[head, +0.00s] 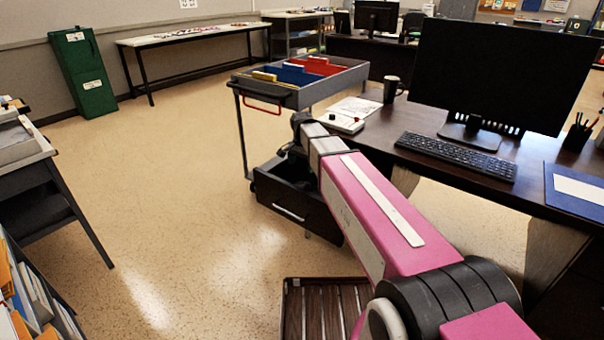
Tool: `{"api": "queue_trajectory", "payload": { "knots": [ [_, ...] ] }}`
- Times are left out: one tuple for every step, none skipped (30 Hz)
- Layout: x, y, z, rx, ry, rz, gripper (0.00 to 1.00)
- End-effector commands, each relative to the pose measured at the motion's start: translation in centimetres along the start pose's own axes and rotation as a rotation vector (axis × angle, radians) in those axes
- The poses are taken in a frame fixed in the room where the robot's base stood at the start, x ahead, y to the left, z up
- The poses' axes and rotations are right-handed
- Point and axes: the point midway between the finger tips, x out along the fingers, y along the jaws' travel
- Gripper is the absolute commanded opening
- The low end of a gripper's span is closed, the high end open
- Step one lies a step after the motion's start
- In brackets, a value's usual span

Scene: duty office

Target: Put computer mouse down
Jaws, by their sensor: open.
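My pink arm reaches forward from the lower right. My gripper (285,152) is at its far end, small and dark, above the back of a pulled-out black drawer (290,208). The gripper is open, but its fingers are hard to make out against the dark drawer. I cannot make out a computer mouse; the arm hides part of the drawer's inside and part of the desk edge. The dark wooden desk (430,160) stands to the right of the gripper.
A file trolley (340,82) stands behind the gripper. A slatted wooden thing (325,310) is low in front. Floor (170,190) at left is clear.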

Motion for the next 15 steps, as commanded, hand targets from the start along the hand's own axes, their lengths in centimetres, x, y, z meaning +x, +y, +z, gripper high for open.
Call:
{"api": "queue_trajectory", "payload": {
  "knots": [
    [-0.6,0.0,0.0,0.000,0.001,-0.001,0.89],
    [-0.8,0.0,0.0,0.000,0.001,-0.001,0.89],
    [-1.1,0.0,0.0,0.000,0.000,0.000,0.89],
    [-1.3,0.0,0.0,0.000,0.000,0.000,0.89],
    [-1.4,0.0,0.0,0.000,0.000,0.000,0.89],
    [-1.5,0.0,0.0,0.000,0.000,0.000,0.89],
    [-1.6,0.0,0.0,0.000,0.000,0.000,0.89],
    [-1.6,0.0,0.0,0.000,0.000,0.000,0.89],
    [-1.7,0.0,0.0,0.000,0.000,0.000,0.89],
    [-1.7,0.0,0.0,0.000,0.000,0.001,0.89],
    [-1.7,0.0,0.0,0.000,0.000,0.001,0.89],
    [-1.7,0.0,0.0,0.000,0.000,0.001,0.89],
    [-1.7,0.0,0.0,0.000,0.000,0.001,0.89],
    [-1.7,0.0,0.0,0.000,0.000,0.001,0.89],
    [-1.7,0.0,0.0,0.000,0.000,0.000,0.89]
  ]
}}
